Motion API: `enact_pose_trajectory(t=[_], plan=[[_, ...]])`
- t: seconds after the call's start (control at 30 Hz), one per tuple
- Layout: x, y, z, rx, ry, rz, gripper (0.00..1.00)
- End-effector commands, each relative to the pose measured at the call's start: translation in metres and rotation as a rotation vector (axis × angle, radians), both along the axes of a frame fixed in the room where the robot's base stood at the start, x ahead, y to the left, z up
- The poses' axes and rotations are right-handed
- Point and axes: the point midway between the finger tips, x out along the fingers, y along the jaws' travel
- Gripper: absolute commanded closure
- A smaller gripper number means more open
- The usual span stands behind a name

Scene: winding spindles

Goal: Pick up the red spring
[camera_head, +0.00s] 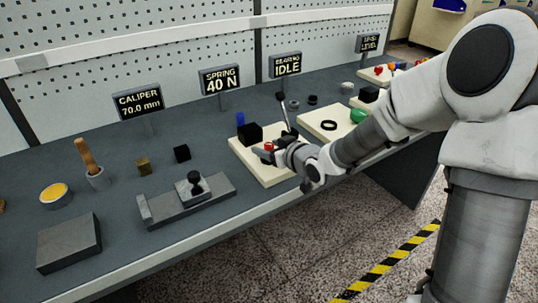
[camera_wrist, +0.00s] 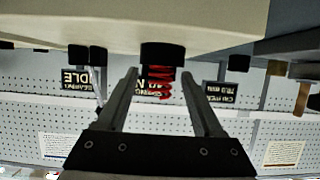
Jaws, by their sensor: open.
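The red spring (camera_wrist: 160,82) shows in the wrist view between my open fingers, with a dark block (camera_wrist: 162,53) at its upper end in that picture. The wrist picture appears upside down. My gripper (camera_wrist: 159,76) has one finger on either side of the spring, with a visible gap on both sides. In the head view the spring is a small red spot (camera_head: 268,147) over the cream board (camera_head: 243,158), mostly hidden by my gripper (camera_head: 277,148). A black block (camera_head: 250,133) stands just left of it.
A blue piece (camera_head: 240,119) stands behind the black block. The "SPRING 40 N" sign (camera_head: 220,80) is at the back. A grey caliper fixture (camera_head: 185,202) lies to the left. Another cream board (camera_head: 325,132) with a black ring (camera_head: 328,125) is to the right.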

Motion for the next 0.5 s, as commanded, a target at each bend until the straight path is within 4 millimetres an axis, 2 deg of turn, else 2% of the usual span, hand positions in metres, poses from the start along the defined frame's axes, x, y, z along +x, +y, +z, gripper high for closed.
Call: enact_pose_trajectory(t=[0.13,0.5], plan=[[-0.0001,0.0,0.0008,0.0,0.0,0.0,0.32],[-0.0003,-0.0002,0.0008,0.0,0.0,0.0,0.98]])
